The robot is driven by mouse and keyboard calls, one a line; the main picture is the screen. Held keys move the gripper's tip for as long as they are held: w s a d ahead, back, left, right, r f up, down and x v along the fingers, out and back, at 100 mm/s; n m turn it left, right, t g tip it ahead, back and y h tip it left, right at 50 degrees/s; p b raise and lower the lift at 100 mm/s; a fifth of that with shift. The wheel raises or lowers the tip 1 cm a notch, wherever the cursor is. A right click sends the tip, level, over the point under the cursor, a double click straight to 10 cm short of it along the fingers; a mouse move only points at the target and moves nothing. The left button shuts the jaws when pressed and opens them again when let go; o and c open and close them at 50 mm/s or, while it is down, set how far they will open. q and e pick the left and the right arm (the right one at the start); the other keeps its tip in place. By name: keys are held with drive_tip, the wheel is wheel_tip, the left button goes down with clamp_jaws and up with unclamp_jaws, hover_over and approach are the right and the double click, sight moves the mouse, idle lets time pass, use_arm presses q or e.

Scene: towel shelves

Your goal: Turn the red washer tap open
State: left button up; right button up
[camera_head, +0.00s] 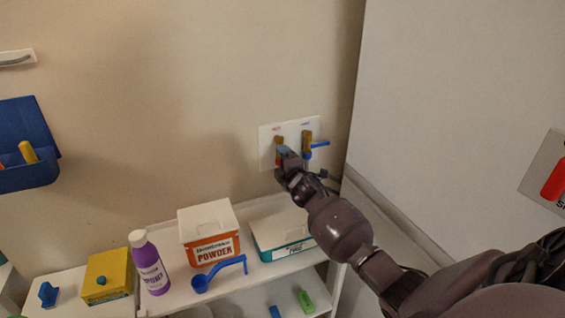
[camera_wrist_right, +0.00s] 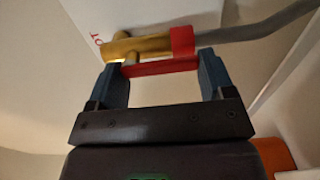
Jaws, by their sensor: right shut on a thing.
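The red washer tap is on the left of a white wall plate (camera_head: 292,131). Its brass body (camera_head: 279,140) shows above my right gripper (camera_head: 285,154), which hides its lever in the head view. In the right wrist view the brass body (camera_wrist_right: 137,47) has a red cap, with a red lever (camera_wrist_right: 160,67) below it. The blue fingers of my right gripper (camera_wrist_right: 163,72) are shut on the red lever, one at each end. A second brass tap with a blue lever (camera_head: 320,143) is just to the right. My left gripper is not in view.
A large pale panel (camera_head: 455,110) stands close on the right.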

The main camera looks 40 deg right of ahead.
idle(0.4)
drive_tip(key=o, duration=0.9)
drive_tip(key=v, duration=1)
drive_tip(key=shift+s+b, duration=0.35)
drive_tip(key=shift+b, duration=0.1)
drive_tip(key=shift+a, duration=0.1)
